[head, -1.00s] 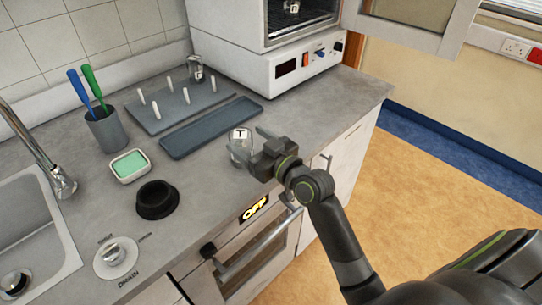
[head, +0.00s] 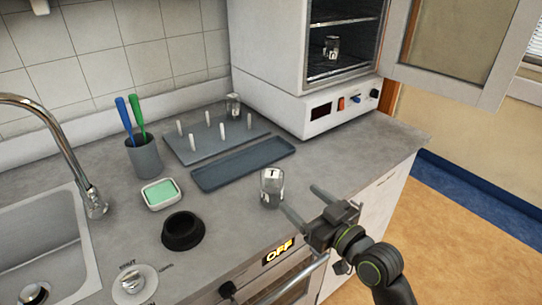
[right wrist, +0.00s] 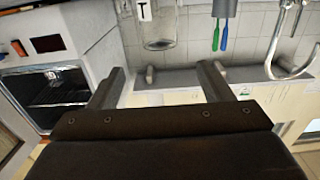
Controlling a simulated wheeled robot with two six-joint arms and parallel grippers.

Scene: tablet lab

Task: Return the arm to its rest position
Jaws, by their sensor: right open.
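My right gripper (head: 306,206) is open and empty, over the front edge of the counter. A clear glass beaker labelled T (head: 271,188) stands upright on the counter, just left of and apart from its fingertips. The beaker also shows in the right wrist view (right wrist: 160,28), beyond the fingers (right wrist: 163,82). My right arm comes in from the bottom right. My left gripper is not in view.
A drying rack with pegs (head: 190,158) and a long grey tray (head: 242,164) lie behind the beaker. A black round holder (head: 182,231), soap dish (head: 160,194), brush cup (head: 144,156) and sink (head: 40,248) are left. The oven (head: 335,115) stands behind, its door (head: 455,50) open.

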